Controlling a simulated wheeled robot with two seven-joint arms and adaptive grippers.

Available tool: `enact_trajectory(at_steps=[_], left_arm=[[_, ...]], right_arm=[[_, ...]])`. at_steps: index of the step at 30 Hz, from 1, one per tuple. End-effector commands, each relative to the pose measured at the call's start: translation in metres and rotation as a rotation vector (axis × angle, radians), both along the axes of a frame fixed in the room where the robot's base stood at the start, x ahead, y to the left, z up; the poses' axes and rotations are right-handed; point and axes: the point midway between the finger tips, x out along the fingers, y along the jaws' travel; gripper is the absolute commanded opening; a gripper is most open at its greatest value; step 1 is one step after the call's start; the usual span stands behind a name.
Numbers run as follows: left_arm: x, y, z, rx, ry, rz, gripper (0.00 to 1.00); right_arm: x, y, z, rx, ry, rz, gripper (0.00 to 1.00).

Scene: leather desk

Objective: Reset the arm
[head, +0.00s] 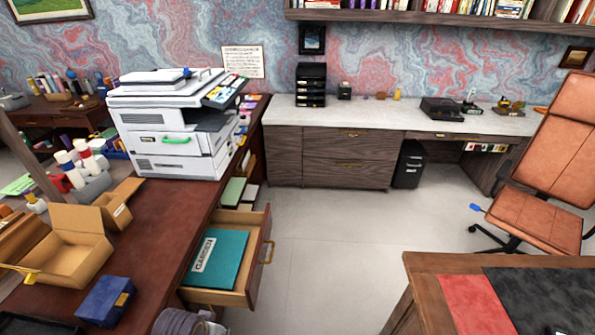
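Neither of my grippers shows in the head view, and I see no clear part of either arm. The open drawer (256,272) of the brown desk (165,215) at the left holds a teal folder (221,262) with a white label. Nothing is seen touching the folder or the drawer.
A white printer (175,125) stands on the left desk. An open cardboard box (62,268) and a blue box (105,300) sit near its front. An orange chair (540,215) and another desk (425,275) stand at right. The floor (335,240) between is clear.

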Motion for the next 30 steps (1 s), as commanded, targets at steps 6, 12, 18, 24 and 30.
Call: enact_trajectory(at_steps=[6,12,18,24,30], left_arm=[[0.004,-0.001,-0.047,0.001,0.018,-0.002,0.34],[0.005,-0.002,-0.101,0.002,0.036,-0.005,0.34],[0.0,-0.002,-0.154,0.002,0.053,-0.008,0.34],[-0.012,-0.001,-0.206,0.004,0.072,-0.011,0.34],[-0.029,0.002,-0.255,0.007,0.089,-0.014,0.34]], right_arm=[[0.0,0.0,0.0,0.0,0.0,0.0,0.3],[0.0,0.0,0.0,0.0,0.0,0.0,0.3],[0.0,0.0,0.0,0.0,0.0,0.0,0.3],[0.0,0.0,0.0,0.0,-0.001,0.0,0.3],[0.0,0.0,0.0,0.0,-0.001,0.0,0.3]])
